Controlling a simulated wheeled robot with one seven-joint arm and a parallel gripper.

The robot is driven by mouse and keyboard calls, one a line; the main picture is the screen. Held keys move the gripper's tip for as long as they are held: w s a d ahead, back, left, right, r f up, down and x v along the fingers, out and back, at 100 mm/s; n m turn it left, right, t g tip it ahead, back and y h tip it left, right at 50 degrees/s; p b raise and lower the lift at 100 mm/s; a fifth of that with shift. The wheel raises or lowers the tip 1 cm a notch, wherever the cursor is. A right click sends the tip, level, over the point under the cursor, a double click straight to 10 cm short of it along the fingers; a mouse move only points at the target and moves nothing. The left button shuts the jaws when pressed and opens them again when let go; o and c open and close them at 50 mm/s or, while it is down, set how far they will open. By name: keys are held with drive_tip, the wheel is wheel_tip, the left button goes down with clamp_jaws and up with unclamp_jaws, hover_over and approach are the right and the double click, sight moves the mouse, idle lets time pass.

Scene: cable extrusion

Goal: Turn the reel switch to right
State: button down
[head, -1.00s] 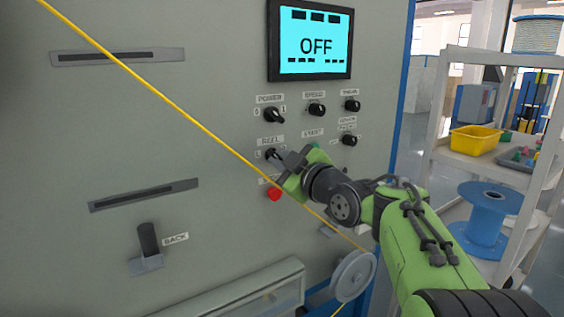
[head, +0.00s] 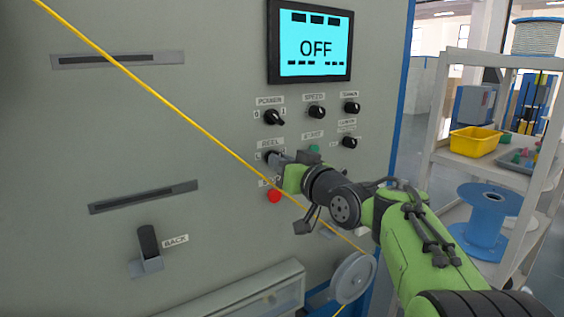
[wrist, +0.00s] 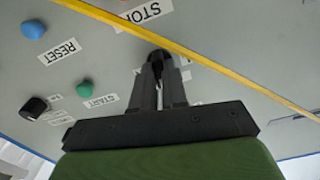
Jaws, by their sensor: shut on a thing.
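The reel switch (head: 270,156) is a small black knob on the grey panel, under the REEL label (head: 269,144). My gripper (head: 276,158) is at the knob and partly covers it in the head view. In the wrist view, the two dark fingers (wrist: 159,88) are shut on the black knob (wrist: 158,58), whose tip shows between them. Which way the knob points is hidden by the fingers.
A yellow cable (head: 180,110) runs diagonally across the panel, close to my gripper. The red stop button (head: 275,196) is just below, and the green start button (head: 314,149) is to the right. The screen (head: 316,43) reads OFF. A shelf with a yellow bin (head: 475,140) stands at right.

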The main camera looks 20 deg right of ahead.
drive_tip(key=shift+m+p, duration=0.95)
drive_tip(key=shift+m, duration=2.65)
drive_tip(key=shift+f, duration=0.1)
drive_tip(key=c, duration=1.2)
unclamp_jaws()
drive_tip(key=shift+o, duration=0.2)
drive_tip(key=b+v, duration=0.1)
drive_tip(key=v, duration=1.4)
drive_tip(key=shift+s, duration=0.35)
